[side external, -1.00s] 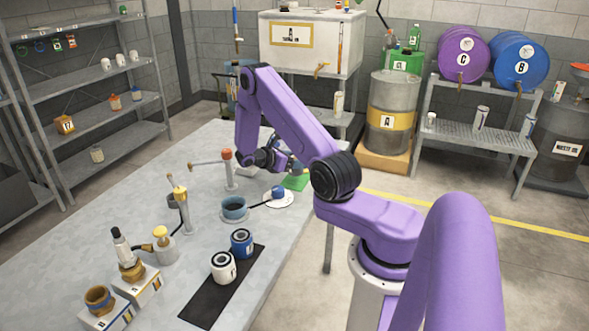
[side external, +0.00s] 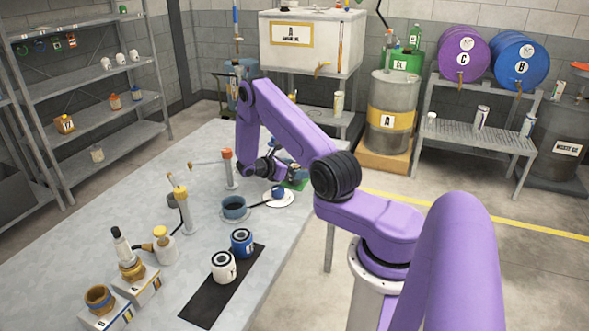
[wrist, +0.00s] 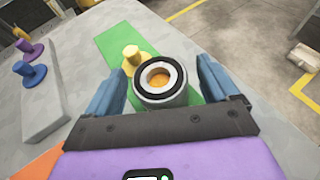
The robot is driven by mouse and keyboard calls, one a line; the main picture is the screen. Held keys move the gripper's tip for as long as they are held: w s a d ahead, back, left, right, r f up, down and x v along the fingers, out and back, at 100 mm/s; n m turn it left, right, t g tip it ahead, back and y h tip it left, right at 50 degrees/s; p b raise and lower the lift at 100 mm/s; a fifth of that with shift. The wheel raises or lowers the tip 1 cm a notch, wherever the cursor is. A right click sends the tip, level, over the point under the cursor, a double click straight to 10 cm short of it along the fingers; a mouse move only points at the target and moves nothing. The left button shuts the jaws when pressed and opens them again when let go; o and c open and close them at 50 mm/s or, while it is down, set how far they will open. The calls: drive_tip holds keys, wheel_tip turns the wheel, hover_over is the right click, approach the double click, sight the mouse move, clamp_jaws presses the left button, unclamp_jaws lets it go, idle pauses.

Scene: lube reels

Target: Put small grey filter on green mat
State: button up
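The small grey filter (wrist: 160,83) is a short grey cylinder with a black ring and an orange centre. In the wrist view it stands upright over the green mat (wrist: 118,45), between the two fingers of my gripper (wrist: 162,80). The fingers are apart, with narrow gaps on both sides of the filter. Whether its base touches the mat is hidden. In the side view only a strip of the green mat (side external: 297,185) shows beside my gripper, which is low over the table's far end, and the filter is not clear there.
A yellow knobbed piece (wrist: 132,57) stands close to the filter on its left. A grey plate (wrist: 50,110) with purple and blue knobbed pieces lies further left. In the side view, a blue-grey bowl (side external: 234,208) and blue and white filters stand nearer on the table.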

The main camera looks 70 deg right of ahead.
drive_tip(key=shift+w+a+r, duration=0.1)
drive_tip(key=shift+a+r, duration=0.05)
drive_tip(key=shift+r, duration=0.05)
drive_tip(key=w+a+r+t+y, duration=0.1)
drive_tip(key=w+a+r, duration=0.2)
drive_tip(key=a, duration=0.4)
drive_tip(key=w+a+r+t, duration=0.1)
drive_tip(key=w+a+r, duration=0.1)
drive_tip(key=a+r, duration=0.35)
drive_tip(key=w+a+r+t+y, duration=0.1)
drive_tip(key=w+a+r, duration=0.15)
drive_tip(key=a, duration=0.55)
drive_tip(key=s+a+r+t+y, duration=0.2)
drive_tip(key=s+a+r, duration=0.15)
drive_tip(key=a, duration=0.65)
drive_tip(key=s+a+r+y, duration=0.1)
drive_tip(key=s+a+y, duration=0.1)
drive_tip(key=s+a, duration=0.2)
drive_tip(key=s+a+r+t+y, duration=0.1)
drive_tip(key=s+a+r+y, duration=0.1)
drive_tip(key=s, duration=0.9)
drive_tip(key=s+a+r+y, duration=0.1)
drive_tip(key=s+a+y, duration=0.3)
drive_tip(key=s+a, duration=0.2)
drive_tip(key=shift+s+r+n+t, duration=0.3)
drive_tip(key=shift+s+t, duration=0.1)
drive_tip(key=shift+s, duration=0.85)
